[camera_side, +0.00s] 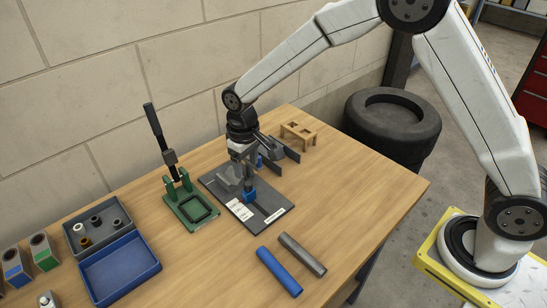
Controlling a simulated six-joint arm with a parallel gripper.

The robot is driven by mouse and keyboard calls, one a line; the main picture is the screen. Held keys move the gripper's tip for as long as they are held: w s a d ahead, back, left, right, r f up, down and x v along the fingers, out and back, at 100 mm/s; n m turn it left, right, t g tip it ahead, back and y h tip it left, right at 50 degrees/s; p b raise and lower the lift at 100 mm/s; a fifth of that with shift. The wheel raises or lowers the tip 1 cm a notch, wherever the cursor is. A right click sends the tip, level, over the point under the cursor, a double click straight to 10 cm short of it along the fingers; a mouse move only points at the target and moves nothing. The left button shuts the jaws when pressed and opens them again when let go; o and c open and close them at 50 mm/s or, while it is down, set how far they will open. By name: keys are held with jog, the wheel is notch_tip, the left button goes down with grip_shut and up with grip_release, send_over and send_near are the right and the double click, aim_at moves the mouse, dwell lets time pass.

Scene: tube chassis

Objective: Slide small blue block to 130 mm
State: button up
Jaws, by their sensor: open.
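The small blue block (250,196) is on a dark grey plate (276,202) on the wooden table, near the plate's middle. White printed labels lie on the plate beside it, their markings too small to read. A second small blue part (260,161) shows farther back, partly hidden by my gripper. My gripper (247,178) points down over the plate, just above and behind the small blue block. It is open. Whether its fingertips touch the block cannot be told from here.
A green fixture (197,217) with an upright black lever stands left of the plate. A blue tube (279,272) and a grey tube (302,255) lie in front. A blue tray (119,271) is at left, a wooden stand (299,134) behind. Table space at right is clear.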

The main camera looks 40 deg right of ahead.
aim_at(247, 183)
jog(key=shift+f, duration=3.3)
grip_shut()
